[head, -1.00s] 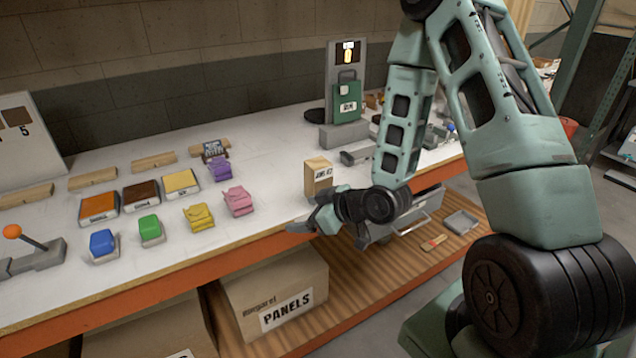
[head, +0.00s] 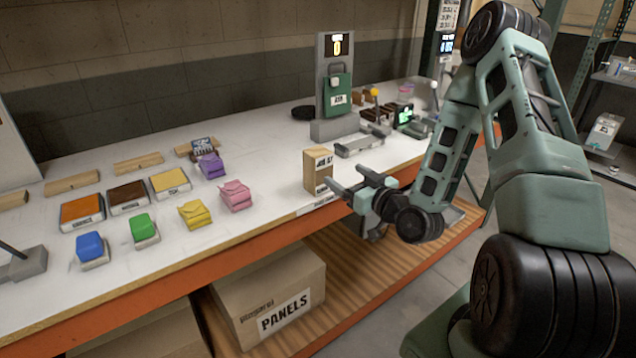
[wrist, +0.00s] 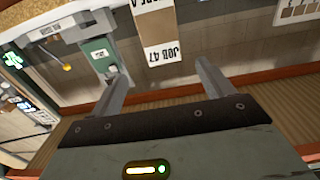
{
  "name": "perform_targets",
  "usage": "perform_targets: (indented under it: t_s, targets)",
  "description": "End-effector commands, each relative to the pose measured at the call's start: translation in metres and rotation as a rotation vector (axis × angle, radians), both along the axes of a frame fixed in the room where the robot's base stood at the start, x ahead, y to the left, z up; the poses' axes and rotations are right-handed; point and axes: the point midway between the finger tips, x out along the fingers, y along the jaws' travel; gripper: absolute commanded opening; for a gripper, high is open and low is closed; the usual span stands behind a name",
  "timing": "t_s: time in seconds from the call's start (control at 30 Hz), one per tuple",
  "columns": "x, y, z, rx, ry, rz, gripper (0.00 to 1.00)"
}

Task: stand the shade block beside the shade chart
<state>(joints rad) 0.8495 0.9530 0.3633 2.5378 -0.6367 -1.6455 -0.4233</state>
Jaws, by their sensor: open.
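The block (head: 317,172) is a tan upright box with a white label, standing near the front edge of the bench. In the wrist view the block (wrist: 156,30) reads JOB 47 and lies just beyond the fingertips, in line with the gap. My gripper (head: 349,180) is open and empty, just right of the block, with its fingers pointing towards it. The wrist view shows both fingers (wrist: 162,68) apart. A pale upright board (head: 14,145) at the far left is mostly cut off; I cannot tell from its face whether it is the shade chart. A swatched board (wrist: 297,13) shows in the wrist view.
Orange (head: 82,211), brown and yellow tiles, coloured small blocks and wooden strips (head: 72,183) cover the left of the bench. A grey stand with a green panel (head: 338,88) is behind the block. A PANELS carton (head: 265,290) sits on the shelf below.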

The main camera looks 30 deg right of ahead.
Motion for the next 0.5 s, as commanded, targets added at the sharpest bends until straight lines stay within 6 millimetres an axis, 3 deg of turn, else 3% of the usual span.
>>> perform_targets:
  t_s: [0.5]
  targets:
    - [0.026, 0.001, -0.006, -0.005, -0.004, 0.0, 0.8]
